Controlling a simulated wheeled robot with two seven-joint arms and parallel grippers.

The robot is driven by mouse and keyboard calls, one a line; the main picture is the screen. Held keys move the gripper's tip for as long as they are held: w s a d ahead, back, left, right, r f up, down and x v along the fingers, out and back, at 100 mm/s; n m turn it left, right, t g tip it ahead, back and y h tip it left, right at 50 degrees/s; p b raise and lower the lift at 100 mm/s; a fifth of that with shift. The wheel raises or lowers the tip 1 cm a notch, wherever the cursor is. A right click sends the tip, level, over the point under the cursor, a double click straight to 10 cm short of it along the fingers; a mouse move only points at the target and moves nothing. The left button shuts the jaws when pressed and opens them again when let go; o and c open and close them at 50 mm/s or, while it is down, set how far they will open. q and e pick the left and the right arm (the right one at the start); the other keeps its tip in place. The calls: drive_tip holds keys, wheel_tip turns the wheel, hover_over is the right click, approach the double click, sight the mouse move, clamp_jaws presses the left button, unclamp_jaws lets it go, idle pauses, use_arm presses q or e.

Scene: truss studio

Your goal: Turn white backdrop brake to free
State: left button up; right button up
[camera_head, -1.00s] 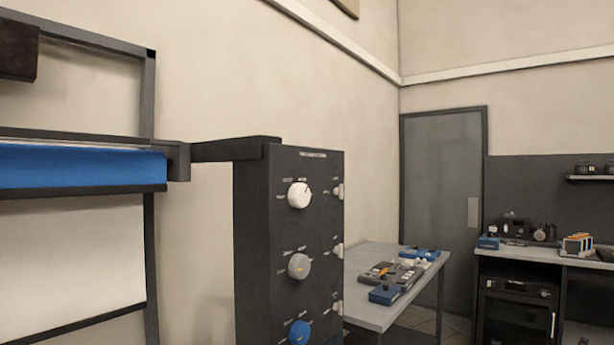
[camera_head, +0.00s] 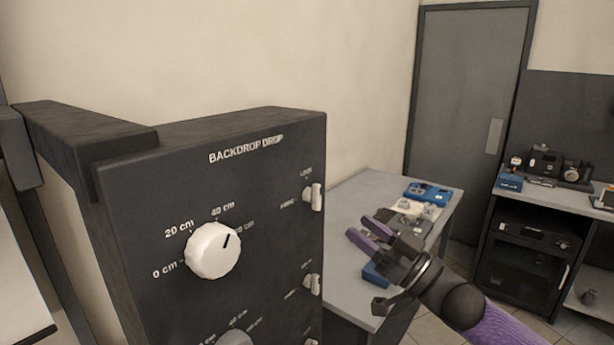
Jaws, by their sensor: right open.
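The dark control box (camera_head: 150,215), headed "BACKDROP DROP", fills the left and middle of the head view. My right gripper (camera_head: 371,232) is open and empty, to the right of the box and apart from the levers. My left gripper is out of view.
A grey table (camera_head: 375,190) with blue and grey devices stands behind my right gripper. A dark bracket (camera_head: 80,135) joins the box at upper left. A workbench (camera_head: 552,200) with cameras and a grey door (camera_head: 465,110) are at the right.

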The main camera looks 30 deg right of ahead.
sight(321, 198)
drive_tip(key=p+x, duration=0.2)
drive_tip(key=x, duration=0.6)
drive_tip(key=shift+a+r, duration=0.25)
drive_tip(key=shift+w+a+r, duration=0.1)
drive_tip(key=shift+w+a, duration=0.1)
drive_tip(key=shift+w, duration=0.15)
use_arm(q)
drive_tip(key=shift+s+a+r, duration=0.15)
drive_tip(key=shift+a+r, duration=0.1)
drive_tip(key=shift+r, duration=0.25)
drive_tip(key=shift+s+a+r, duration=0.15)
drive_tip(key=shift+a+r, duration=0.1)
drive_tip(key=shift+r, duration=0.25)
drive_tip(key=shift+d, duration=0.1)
use_arm(e)
clamp_jaws()
